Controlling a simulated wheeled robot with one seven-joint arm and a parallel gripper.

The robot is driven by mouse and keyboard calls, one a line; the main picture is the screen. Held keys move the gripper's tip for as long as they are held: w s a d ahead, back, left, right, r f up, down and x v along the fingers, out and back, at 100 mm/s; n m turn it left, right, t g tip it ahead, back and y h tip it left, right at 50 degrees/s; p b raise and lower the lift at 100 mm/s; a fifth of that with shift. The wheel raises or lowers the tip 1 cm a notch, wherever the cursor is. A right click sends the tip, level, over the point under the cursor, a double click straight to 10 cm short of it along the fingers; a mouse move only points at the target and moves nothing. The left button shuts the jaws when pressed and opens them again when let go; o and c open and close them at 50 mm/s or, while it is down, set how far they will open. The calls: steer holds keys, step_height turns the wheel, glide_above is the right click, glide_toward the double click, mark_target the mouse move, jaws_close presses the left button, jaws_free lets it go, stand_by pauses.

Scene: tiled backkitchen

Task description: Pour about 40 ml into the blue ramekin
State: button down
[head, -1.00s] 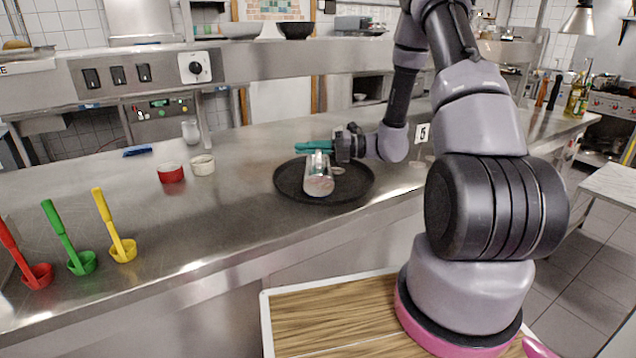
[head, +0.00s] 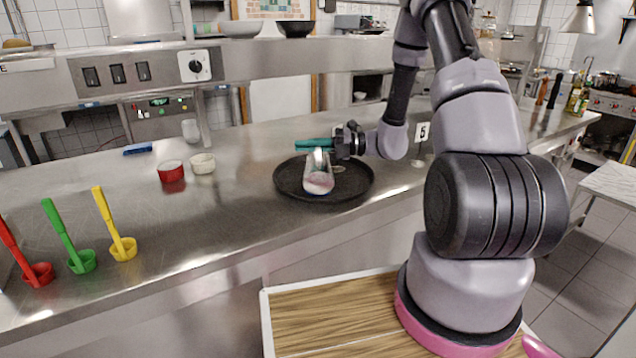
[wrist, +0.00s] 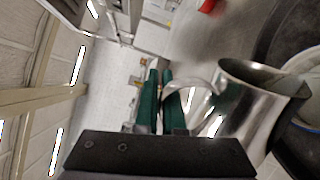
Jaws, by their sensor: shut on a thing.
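My gripper (head: 328,146), with green fingers, is shut on the handle of a shiny metal jug (head: 318,178). The jug is tilted steeply, held over the round black tray (head: 285,187). In the wrist view, the green fingers (wrist: 161,100) meet the handle and the jug's mouth (wrist: 262,75) points right, close to a round pale vessel with a bluish edge (wrist: 308,126), cut off by the frame. This may be the blue ramekin; I cannot tell surely. In the head view no blue ramekin shows clearly; the jug hides part of the tray. No stream is clearly visible.
A red ramekin (head: 171,171) and a cream ramekin (head: 203,164) stand on the steel counter left of the tray. Red, green and yellow ladles (head: 123,248) stand at the front left. A blue item (head: 137,149) lies farther back. The counter between is clear.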

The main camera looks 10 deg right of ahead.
mark_target(306, 175)
steer(key=s+n, duration=0.3)
steer(key=shift+a, duration=0.3)
steer(key=shift+n, duration=0.3)
stand_by(0.3)
steer(key=shift+s+a+f+n, duration=0.1)
steer(key=shift+s+n, duration=0.4)
steer(key=shift+n, duration=0.4)
steer(key=shift+s, duration=0.1)
steer(key=s+a+f+n+b, duration=0.1)
steer(key=s+f+n+b, duration=0.1)
steer(key=s+f+n, duration=0.4)
steer(key=shift+s+a+f+n+t, duration=0.15)
steer(key=shift+s+a+n+t, duration=0.2)
steer(key=shift+s+n, duration=1.05)
steer(key=shift+w+n, duration=0.5)
steer(key=shift+w, duration=0.05)
